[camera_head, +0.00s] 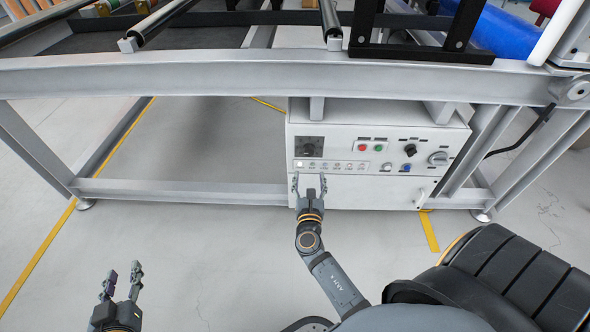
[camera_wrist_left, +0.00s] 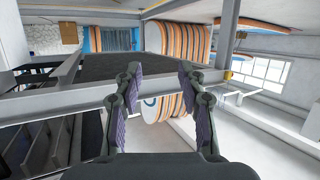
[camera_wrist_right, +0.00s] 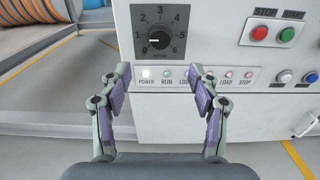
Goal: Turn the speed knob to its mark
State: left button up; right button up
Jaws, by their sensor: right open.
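The speed knob is on a dark square dial (camera_head: 309,147) at the left of the white control box's front. In the right wrist view the black knob (camera_wrist_right: 159,38) sits inside a ring of numbers, and its white pointer line points left, toward the low numbers. I cannot make out a separate target mark. My right gripper (camera_head: 309,182) is open and empty in front of the box, below the dial; its fingers (camera_wrist_right: 160,76) stand apart just below the knob in the right wrist view. My left gripper (camera_head: 123,281) is open and empty, far left of the box; its spread fingers (camera_wrist_left: 159,76) show.
The white control box (camera_head: 360,190) hangs under a grey frame beam (camera_head: 250,80). A row of small lamps (camera_wrist_right: 205,75) lies under the dial. Red (camera_wrist_right: 259,33) and green (camera_wrist_right: 286,35) buttons and a rotary switch (camera_head: 438,158) sit to the right. The floor before the box is clear.

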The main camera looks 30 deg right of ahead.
aim_at(309, 154)
jog(key=x, duration=0.6)
jog(key=shift+w+d+r, duration=0.1)
jog(key=shift+w+r, duration=0.05)
jog(key=shift+r, duration=0.1)
jog(key=b+x, duration=0.1)
jog(key=x, duration=0.2)
jog(key=shift+w+d, duration=0.15)
jog(key=shift+w, duration=0.1)
jog(key=shift+w+d+r, duration=0.1)
jog(key=shift+w+d, duration=0.05)
jog(key=shift+w, duration=0.1)
pick_arm(q)
notch_tip(309, 154, up, 13)
jog(key=w+t, duration=0.2)
jog(key=t, duration=0.3)
jog(key=shift+w+r+t, duration=0.15)
jog(key=shift+t, duration=0.25)
jog(key=shift+a, duration=0.1)
